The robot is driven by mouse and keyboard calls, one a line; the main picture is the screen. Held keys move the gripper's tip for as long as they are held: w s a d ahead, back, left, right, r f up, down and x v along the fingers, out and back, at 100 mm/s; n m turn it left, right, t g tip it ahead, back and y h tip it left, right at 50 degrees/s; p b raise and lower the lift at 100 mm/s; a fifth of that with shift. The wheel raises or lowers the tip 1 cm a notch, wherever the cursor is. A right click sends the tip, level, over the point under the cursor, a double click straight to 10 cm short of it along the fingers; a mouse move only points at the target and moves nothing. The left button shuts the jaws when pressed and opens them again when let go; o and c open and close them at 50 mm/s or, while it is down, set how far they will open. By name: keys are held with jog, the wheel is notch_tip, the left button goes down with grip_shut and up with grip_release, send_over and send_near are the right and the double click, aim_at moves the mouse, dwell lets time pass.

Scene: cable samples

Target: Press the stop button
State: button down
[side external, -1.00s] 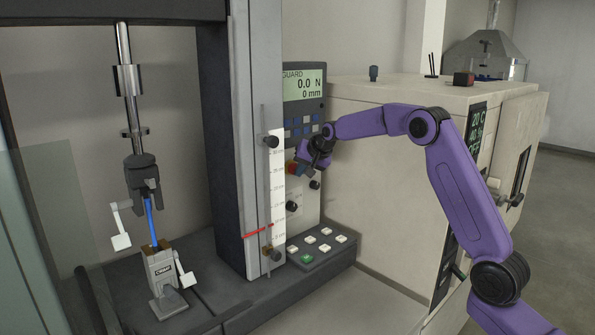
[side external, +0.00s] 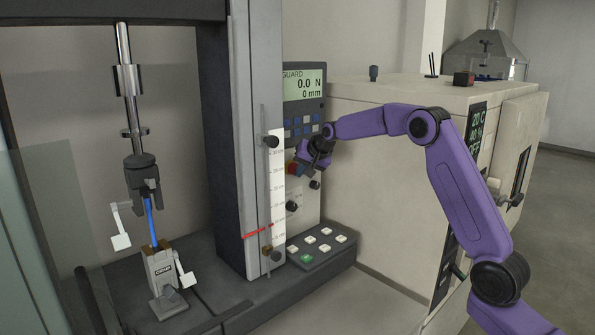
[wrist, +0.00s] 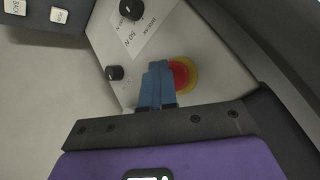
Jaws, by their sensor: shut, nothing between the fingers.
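The stop button (wrist: 180,74) is a red button on a yellow ring on the sloped grey panel, in the wrist view. In the side view only a little of the red button (side external: 291,168) shows beside my gripper (side external: 301,168). In the wrist view my gripper (wrist: 157,68) has its blue fingers shut together with nothing between them. The fingertips overlap the left edge of the button in the picture. I cannot tell whether they touch it.
Black knobs (wrist: 115,73) sit on the same panel near the button. Above it is a display (side external: 304,84) reading 0.0 N and 0 mm. A keypad (side external: 317,246) lies below. The test frame column (side external: 252,120) stands left, and a beige cabinet (side external: 385,220) right.

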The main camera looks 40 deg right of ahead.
jog(key=shift+w+a+r, duration=0.3)
jog(key=shift+a, duration=0.1)
jog(key=shift+w+a+r, duration=0.1)
jog(key=shift+w, duration=0.35)
dwell(0.3)
jog(key=shift+s, duration=0.2)
dwell(0.3)
jog(key=s, duration=0.6)
jog(key=shift+d, duration=0.3)
dwell(0.4)
